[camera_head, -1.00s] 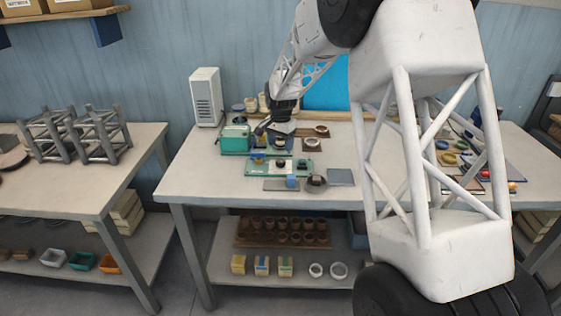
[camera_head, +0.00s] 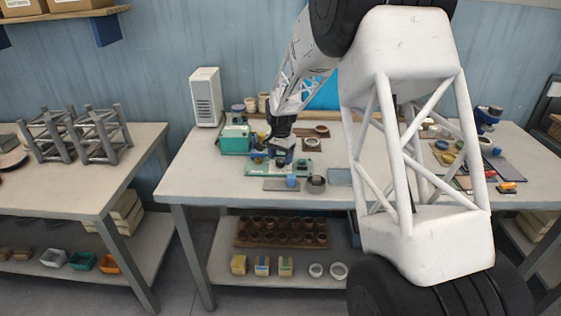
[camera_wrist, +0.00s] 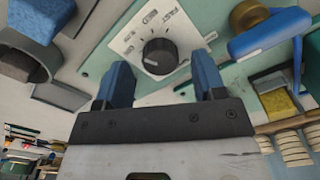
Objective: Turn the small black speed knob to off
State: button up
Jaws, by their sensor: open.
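The small black speed knob (camera_wrist: 160,56) sits on a white dial plate (camera_wrist: 145,28) marked with "FAST" in the wrist view. The plate is on a green panel, part of the green device base (camera_head: 252,167). My gripper (camera_wrist: 162,82) has its blue fingers apart, one on each side below the knob in the wrist view, with nothing between them. It points down at the device in the head view (camera_head: 281,160), where my wrist hides the knob. I cannot tell whether the fingers touch the panel.
A blue lever-like part (camera_wrist: 270,35) stands right of the knob in the wrist view. A green box (camera_head: 236,139) stands behind the base. A grey plate (camera_head: 339,177) lies to its right.

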jog(key=shift+f, duration=1.05)
jog(key=c, duration=0.9)
